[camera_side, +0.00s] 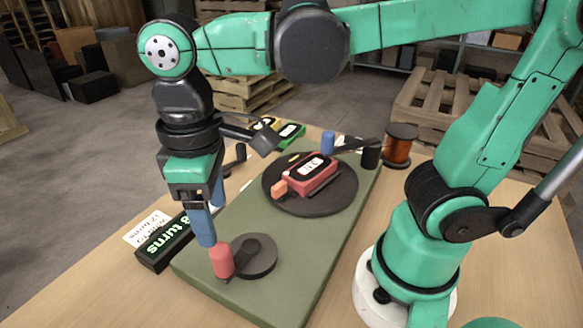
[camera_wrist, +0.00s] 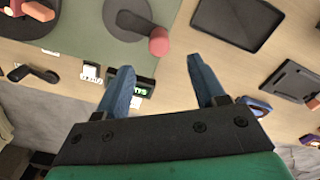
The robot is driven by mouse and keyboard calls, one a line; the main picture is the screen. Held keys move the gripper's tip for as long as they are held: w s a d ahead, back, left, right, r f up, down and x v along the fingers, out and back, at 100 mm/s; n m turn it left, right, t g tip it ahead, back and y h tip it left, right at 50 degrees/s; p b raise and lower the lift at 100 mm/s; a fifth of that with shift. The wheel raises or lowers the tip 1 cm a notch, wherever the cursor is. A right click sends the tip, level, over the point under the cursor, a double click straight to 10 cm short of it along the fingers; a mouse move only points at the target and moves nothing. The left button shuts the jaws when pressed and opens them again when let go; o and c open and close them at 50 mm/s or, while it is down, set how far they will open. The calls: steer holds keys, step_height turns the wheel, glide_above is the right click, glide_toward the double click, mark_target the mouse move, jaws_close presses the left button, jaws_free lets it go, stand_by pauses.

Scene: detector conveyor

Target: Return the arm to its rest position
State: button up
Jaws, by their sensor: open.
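My gripper (camera_side: 205,222) is at the left in the side view, pointing down with blue fingers close to the red knob of a crank (camera_side: 221,260). In the wrist view my gripper (camera_wrist: 157,75) has its two blue fingers wide apart with nothing between the tips. The red knob (camera_wrist: 159,41) shows beyond the fingers there, apart from them. The crank's dark disc (camera_side: 262,256) sits on the near end of a green board (camera_side: 300,258). My arm reaches across the top of the side view from its base at the right.
A dark turntable (camera_side: 340,198) on the board carries a red box (camera_side: 312,172). A copper spool (camera_side: 398,147) stands at the back. A counter reading "8 turns" (camera_side: 172,243) lies left of the board. A dark tray (camera_wrist: 237,22) lies on the table in the wrist view.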

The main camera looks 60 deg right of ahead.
steer(key=shift+r, duration=0.2)
steer(key=w+d+f+m+t, duration=0.1)
steer(key=w+d+m+t, duration=0.1)
steer(key=d, duration=0.4)
steer(key=w+d+f+m+t, duration=0.1)
steer(key=d+f+m+t, duration=0.1)
steer(key=d+m+t, duration=0.2)
steer(key=shift+w+d+t, duration=0.35)
steer(key=shift+d+t, duration=0.25)
steer(key=shift+d, duration=0.45)
